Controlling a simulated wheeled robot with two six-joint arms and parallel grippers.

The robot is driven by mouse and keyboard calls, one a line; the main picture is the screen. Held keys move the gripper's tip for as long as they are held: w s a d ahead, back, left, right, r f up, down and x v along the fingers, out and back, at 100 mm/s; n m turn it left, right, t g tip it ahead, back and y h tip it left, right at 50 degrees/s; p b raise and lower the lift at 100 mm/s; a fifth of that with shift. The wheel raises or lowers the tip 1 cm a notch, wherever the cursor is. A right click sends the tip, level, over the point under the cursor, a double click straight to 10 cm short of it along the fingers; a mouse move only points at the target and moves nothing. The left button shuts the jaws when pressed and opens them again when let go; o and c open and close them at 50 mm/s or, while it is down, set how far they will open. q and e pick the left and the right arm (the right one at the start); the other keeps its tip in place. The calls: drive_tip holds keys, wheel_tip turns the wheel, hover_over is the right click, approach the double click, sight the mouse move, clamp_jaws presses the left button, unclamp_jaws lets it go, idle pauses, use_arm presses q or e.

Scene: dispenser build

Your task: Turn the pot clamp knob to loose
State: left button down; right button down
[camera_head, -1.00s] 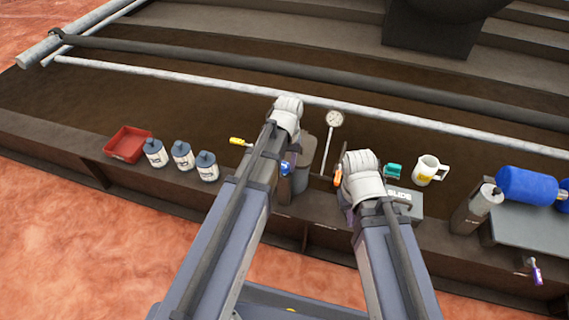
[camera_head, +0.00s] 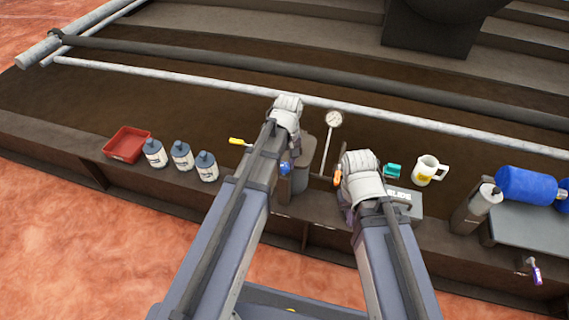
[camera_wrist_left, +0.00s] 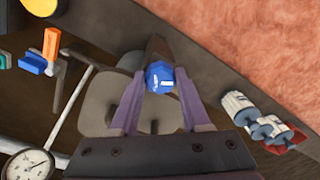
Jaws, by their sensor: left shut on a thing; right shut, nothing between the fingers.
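A blue faceted knob (camera_head: 285,168) sits on the front of a grey machine body (camera_head: 300,180) on the ledge, partly hidden by my left arm in the head view. In the left wrist view the knob (camera_wrist_left: 160,77) lies between the purple fingers of my left gripper (camera_wrist_left: 158,85), which is shut on it. Any marks for tight or loose are too small to read. My right gripper (camera_head: 346,205) is shut and empty, beside an orange handle (camera_head: 338,178); its fingers are mostly hidden by its wrist.
A dial gauge (camera_head: 334,119) on a thin stem stands behind, between my arms. Several bottles (camera_head: 181,156) and a red tray (camera_head: 127,144) are to the left. A mug (camera_head: 428,170), a teal piece (camera_head: 393,170) and a blue cylinder (camera_head: 526,184) are to the right.

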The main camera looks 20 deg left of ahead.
idle(0.3)
use_arm(q)
drive_tip(key=shift+c, duration=1.8)
unclamp_jaws()
